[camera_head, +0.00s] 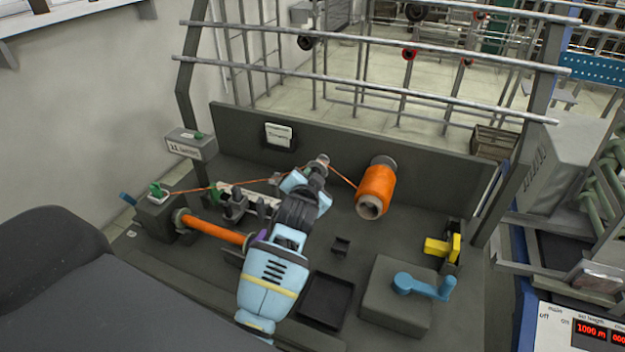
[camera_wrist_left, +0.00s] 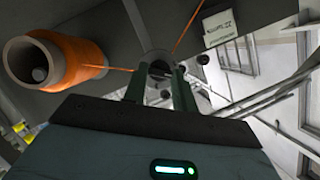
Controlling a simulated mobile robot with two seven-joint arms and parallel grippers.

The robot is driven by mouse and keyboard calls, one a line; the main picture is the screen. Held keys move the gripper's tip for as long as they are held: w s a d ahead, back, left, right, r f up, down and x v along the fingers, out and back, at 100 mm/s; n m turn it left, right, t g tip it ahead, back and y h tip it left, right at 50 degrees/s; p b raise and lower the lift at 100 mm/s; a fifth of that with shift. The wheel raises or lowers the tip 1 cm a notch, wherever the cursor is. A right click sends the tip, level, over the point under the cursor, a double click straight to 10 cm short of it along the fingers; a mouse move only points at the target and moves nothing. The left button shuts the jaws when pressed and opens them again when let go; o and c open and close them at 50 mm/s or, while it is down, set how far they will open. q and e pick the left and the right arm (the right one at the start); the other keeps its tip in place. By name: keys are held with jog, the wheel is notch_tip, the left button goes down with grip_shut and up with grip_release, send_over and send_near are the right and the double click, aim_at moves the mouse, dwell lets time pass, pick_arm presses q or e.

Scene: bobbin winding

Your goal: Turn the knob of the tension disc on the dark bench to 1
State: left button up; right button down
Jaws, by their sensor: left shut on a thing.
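The tension disc (camera_head: 322,160) stands near the back of the dark bench (camera_head: 270,135), with orange thread meeting it from both sides. My left gripper (camera_head: 313,173) reaches it from the front and largely covers it in the head view. In the left wrist view my left gripper's two fingers (camera_wrist_left: 158,80) are shut on the small knob (camera_wrist_left: 158,68) in front of the round disc. The knob's scale and pointer cannot be read in either view. My right gripper is not in view.
A large orange thread package (camera_head: 377,187) stands right of the disc and shows in the left wrist view (camera_wrist_left: 70,62). Left are an orange-wound bobbin (camera_head: 215,228) and a counter box (camera_head: 186,144). A black tray (camera_head: 327,300), blue crank (camera_head: 425,287) and yellow part (camera_head: 440,247) are nearer.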

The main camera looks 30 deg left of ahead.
pick_arm(q)
jog(key=n+h, duration=0.2)
jog(key=n, duration=0.1)
jog(key=n+h, duration=0.1)
jog(key=shift+a+r+n, duration=0.1)
jog(key=shift+a+n, duration=0.2)
jog(key=shift+n, duration=0.1)
dwell(0.6)
jog(key=o, duration=1)
jog(key=v, duration=0.7)
jog(key=shift+s+r, duration=0.25)
jog(key=shift+s, duration=0.1)
jog(key=shift+a+f, duration=0.1)
